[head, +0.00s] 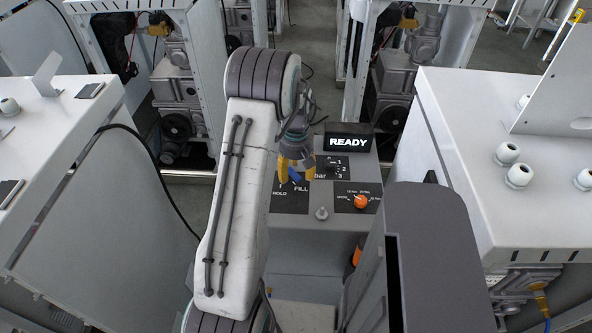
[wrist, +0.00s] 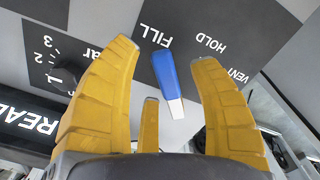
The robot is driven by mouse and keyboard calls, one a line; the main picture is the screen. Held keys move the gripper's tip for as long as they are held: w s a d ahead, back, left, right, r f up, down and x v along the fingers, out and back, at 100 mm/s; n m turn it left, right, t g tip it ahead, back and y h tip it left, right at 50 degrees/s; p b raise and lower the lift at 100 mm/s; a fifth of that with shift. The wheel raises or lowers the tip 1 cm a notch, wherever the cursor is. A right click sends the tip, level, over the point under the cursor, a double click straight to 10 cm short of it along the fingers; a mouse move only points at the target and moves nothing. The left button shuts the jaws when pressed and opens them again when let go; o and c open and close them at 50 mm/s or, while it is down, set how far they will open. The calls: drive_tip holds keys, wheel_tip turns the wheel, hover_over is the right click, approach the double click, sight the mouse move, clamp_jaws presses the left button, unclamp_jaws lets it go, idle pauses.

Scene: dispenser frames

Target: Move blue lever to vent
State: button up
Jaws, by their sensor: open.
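The blue lever (wrist: 166,75) has a white end and sits on a dark panel with the labels FILL, HOLD and VENT. In the wrist view its blue end is near FILL, and VENT is to the right, partly behind a finger. In the head view only a bit of the blue lever (head: 295,175) shows between the yellow fingers. My gripper (head: 296,168) is open over the panel. In the wrist view the fingers of my gripper (wrist: 164,54) stand on both sides of the lever, apart from it. I cannot tell how far above the lever they are.
A black selector knob (head: 331,163) marked 1, 2, 3 and an orange knob (head: 361,201) sit right of the lever. A READY display (head: 348,142) stands behind them. A metal button (head: 321,213) is in front. White cabinets (head: 470,130) flank the console.

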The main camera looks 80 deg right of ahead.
drive_tip(key=shift+c, duration=0.3)
clamp_jaws()
idle(0.3)
